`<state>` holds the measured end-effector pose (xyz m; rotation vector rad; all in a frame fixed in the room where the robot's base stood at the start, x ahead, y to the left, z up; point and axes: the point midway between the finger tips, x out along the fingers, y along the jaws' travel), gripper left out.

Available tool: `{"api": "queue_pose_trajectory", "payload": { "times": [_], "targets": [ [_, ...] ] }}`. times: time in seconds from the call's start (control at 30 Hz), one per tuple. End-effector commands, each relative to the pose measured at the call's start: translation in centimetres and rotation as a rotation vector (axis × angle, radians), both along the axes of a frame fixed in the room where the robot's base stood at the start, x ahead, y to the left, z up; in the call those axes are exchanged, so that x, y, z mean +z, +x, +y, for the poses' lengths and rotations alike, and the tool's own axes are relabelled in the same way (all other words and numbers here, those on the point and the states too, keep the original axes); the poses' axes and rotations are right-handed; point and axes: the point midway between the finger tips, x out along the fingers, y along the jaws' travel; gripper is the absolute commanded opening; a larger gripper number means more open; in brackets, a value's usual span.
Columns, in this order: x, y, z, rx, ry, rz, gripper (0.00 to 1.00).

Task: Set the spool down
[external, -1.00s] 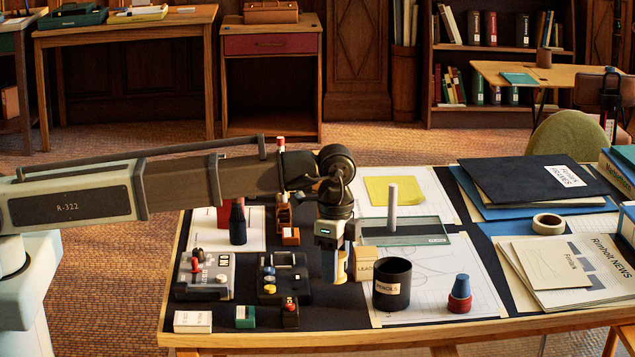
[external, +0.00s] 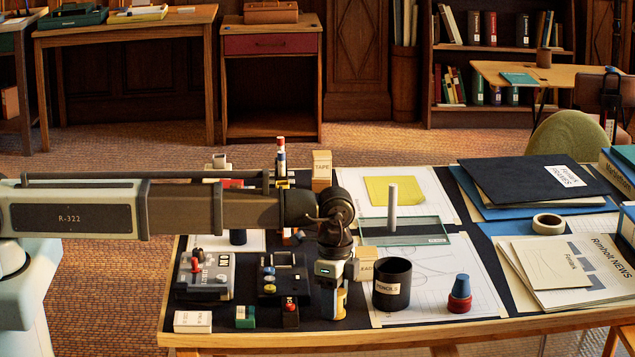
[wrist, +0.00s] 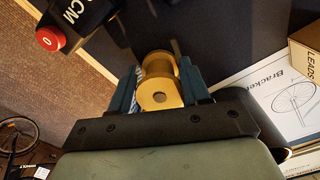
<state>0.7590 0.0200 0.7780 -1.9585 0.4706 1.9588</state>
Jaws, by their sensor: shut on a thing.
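The spool (wrist: 159,95) is yellow-gold with a round flange and a grey centre hole. In the wrist view it sits between the two dark blue fingers of my gripper (wrist: 160,78), which is shut on it. In the external view my gripper (external: 331,303) points down over the dark mat, just left of the black pencil cup. The spool (external: 341,299) shows there as a yellow edge partly hidden by the fingers. It is low over the mat; I cannot tell whether it touches.
The pencil cup (external: 392,284) and the LEADS box (external: 367,263) stand close on the right. A black device (external: 283,277) and a small black block with a red top (external: 291,315) are on the left. The mat's front strip (external: 352,322) is bare.

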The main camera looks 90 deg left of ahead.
Motion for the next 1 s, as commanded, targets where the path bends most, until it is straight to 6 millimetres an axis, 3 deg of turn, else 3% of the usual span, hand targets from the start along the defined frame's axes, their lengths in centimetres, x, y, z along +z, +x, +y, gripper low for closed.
{"api": "queue_pose_trajectory", "payload": {
  "times": [0.17, 0.2, 0.43, 0.77, 1.0],
  "targets": [
    [-0.3, 0.0, 0.0, 0.0, 0.0, 0.0, 0.08],
    [-0.3, 0.0, 0.0, 0.0, 0.0, 0.0, 0.49],
    [-0.3, 0.0, 0.0, 0.0, 0.0, 0.0, 0.71],
    [0.0, 0.0, 0.0, 0.0, 0.0, 0.0, 0.72],
    [2.6, 0.0, 0.0, 0.0, 0.0, -0.002, 0.72]
  ]
}}
